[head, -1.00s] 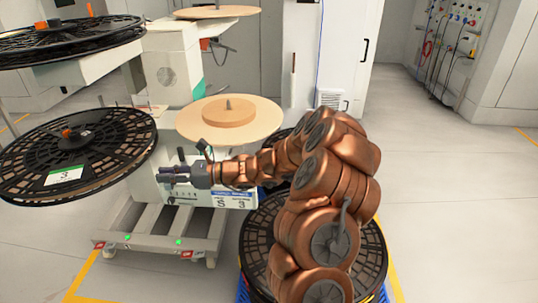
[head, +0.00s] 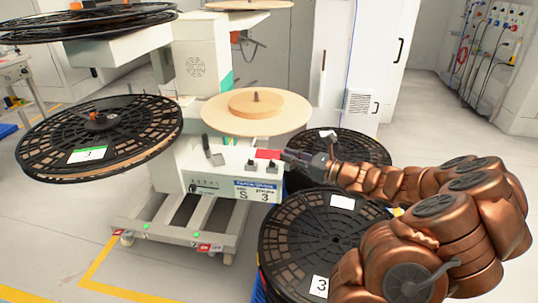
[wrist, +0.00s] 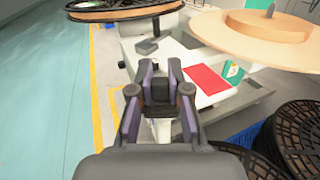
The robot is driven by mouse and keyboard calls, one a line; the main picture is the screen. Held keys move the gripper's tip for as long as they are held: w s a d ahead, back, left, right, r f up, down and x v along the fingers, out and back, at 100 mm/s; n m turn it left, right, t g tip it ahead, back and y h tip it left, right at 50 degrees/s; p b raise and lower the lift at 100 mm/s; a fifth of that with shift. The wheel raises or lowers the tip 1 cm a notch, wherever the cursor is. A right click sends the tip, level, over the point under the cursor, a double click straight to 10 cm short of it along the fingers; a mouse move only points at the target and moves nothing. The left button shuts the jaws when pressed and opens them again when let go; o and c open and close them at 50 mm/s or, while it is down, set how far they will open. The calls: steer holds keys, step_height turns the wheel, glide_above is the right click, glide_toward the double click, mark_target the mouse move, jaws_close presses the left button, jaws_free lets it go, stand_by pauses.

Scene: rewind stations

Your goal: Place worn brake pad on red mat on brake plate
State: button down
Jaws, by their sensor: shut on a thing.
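My gripper (head: 286,155) is at the right end of the white machine's top, beside the red mat (head: 267,154). In the wrist view my gripper (wrist: 160,80) has its fingers close around a small dark piece (wrist: 159,90), which seems to be the worn brake pad; the fingers hide most of it. The red mat (wrist: 207,79) lies flat to the right of the fingers there. A small grey square plate (head: 217,160), perhaps the brake plate, is on the machine top left of the mat, near a dark upright post. It shows ahead of the fingers in the wrist view (wrist: 146,47).
A wooden disc (head: 285,118) overhangs the machine top behind the mat. A large black reel (head: 60,150) juts out on the left. More black reels (head: 290,240) stand in front and right.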

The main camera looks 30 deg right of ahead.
steer(key=w, duration=0.4)
steer(key=w+d+f+b, duration=0.1)
steer(key=w, duration=0.4)
steer(key=w+d, duration=0.1)
steer(key=w, duration=0.4)
steer(key=shift+f, duration=0.25)
steer(key=shift+w+d, duration=0.15)
steer(key=shift+w, duration=0.5)
steer(key=shift+w+f+b, duration=0.15)
steer(key=shift+f+b, duration=0.1)
steer(key=shift+b, duration=0.05)
steer(key=shift+f+b, duration=0.35)
steer(key=shift+f, duration=1.1)
steer(key=shift+f, duration=0.1)
steer(key=c, duration=1.1)
jaws_free()
steer(key=shift+f, duration=0.1)
